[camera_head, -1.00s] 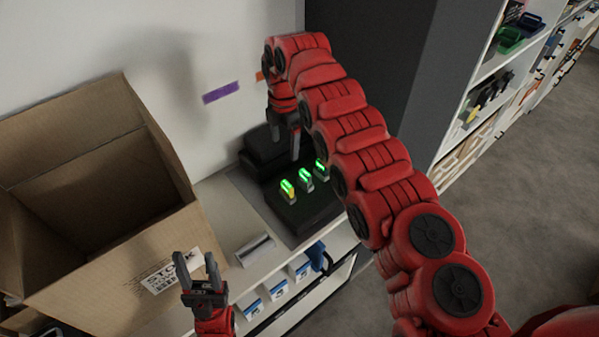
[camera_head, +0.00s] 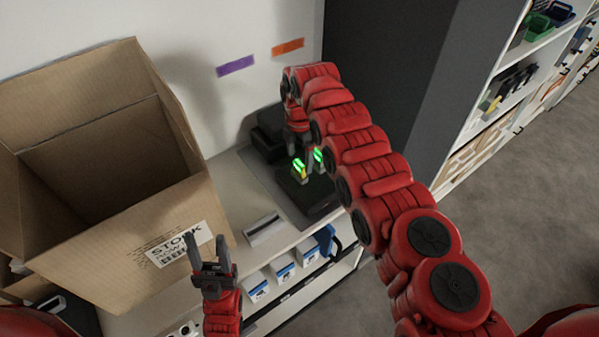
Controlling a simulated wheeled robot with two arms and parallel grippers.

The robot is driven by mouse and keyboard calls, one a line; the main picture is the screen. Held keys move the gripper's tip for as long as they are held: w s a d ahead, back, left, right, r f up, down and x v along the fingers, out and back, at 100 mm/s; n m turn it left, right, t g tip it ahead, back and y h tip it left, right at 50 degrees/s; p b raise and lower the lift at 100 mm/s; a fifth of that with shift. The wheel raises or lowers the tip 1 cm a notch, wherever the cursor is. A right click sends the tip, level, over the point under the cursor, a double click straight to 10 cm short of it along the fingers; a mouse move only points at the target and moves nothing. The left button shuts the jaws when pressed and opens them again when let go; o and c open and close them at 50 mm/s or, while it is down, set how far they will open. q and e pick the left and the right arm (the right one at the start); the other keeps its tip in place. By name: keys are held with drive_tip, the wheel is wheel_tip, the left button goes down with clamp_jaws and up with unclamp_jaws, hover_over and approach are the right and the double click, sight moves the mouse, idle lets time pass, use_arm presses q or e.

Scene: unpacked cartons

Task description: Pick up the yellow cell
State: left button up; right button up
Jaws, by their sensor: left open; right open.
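Two cells with glowing green tops stand on a black charger base (camera_head: 318,193) on the counter. The nearer cell (camera_head: 299,170) shows yellow on its body. The other cell (camera_head: 318,156) is just behind and to the right, its body colour hard to tell. My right gripper (camera_head: 304,151) points down right at these cells, open, its fingers partly hidden and small. I cannot tell whether it touches a cell. My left gripper (camera_head: 208,251) is open and empty, fingers up, in front of the carton, well away from the cells.
A large open carton (camera_head: 130,260) with a stock label fills the left. A white-grey block (camera_head: 265,230) lies on the counter (camera_head: 228,180) before the charger. Blue-and-white boxes (camera_head: 283,268) sit below the edge. A dark panel (camera_head: 400,60) stands to the right.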

sight(299, 163)
wheel_tip(299, 163, down, 3)
drive_tip(key=shift+w+f, duration=0.1)
drive_tip(key=shift+c, duration=0.9)
clamp_jaws()
